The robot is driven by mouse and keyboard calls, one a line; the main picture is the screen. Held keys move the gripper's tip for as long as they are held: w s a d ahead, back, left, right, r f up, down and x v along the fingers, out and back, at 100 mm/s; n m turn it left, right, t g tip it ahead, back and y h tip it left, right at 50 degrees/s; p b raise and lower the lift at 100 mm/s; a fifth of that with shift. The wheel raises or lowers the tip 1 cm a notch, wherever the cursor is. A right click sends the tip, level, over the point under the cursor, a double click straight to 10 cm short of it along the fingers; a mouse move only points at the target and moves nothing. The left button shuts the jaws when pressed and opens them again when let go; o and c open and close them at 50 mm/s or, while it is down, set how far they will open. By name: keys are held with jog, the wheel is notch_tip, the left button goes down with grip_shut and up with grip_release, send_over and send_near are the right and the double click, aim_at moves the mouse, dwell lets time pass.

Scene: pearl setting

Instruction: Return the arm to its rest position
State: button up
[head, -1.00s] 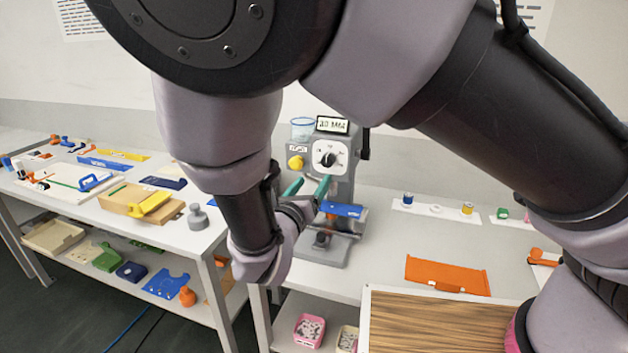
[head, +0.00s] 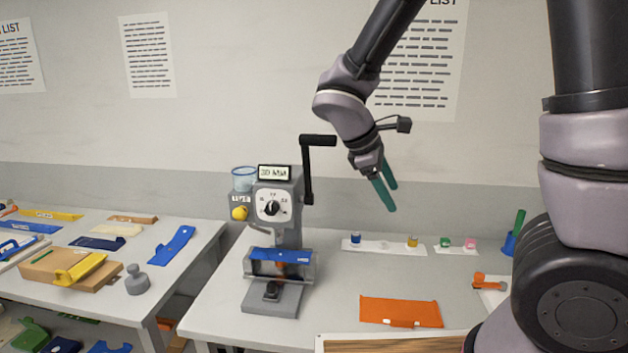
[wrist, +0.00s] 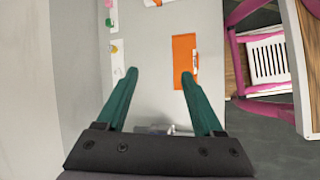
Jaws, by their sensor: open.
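My gripper (head: 384,190) is open and empty, with two green fingers pointing down. In the head view it hangs in the air above the back of the right table, right of the grey press (head: 275,235). My arm rises from it and bends out of the top of the picture. In the wrist view the gripper (wrist: 162,95) has its fingers spread wide with nothing between them. The orange plate (wrist: 185,62) lies below on the table, beyond the fingertips.
The press has a black crank (head: 308,170) at its side and a blue part (head: 280,256) in its lower frame. White strips with small coloured pieces (head: 384,247) lie at the back. The orange plate (head: 400,312) lies in front. A pink-framed chair (wrist: 260,60) stands beside the table.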

jog(key=s+d+r+m+t+y, duration=0.2)
jog(key=s+d+r+m+y, duration=0.2)
jog(key=r+m, duration=0.4)
jog(key=s+d+r+m+t+y, duration=0.2)
jog(key=s+d+r+m+y, duration=0.2)
jog(key=r+m, duration=0.5)
jog(key=shift+d+m+t, duration=0.4)
jog(key=shift+d+m, duration=0.1)
jog(key=shift+s, duration=0.1)
dwell(1.6)
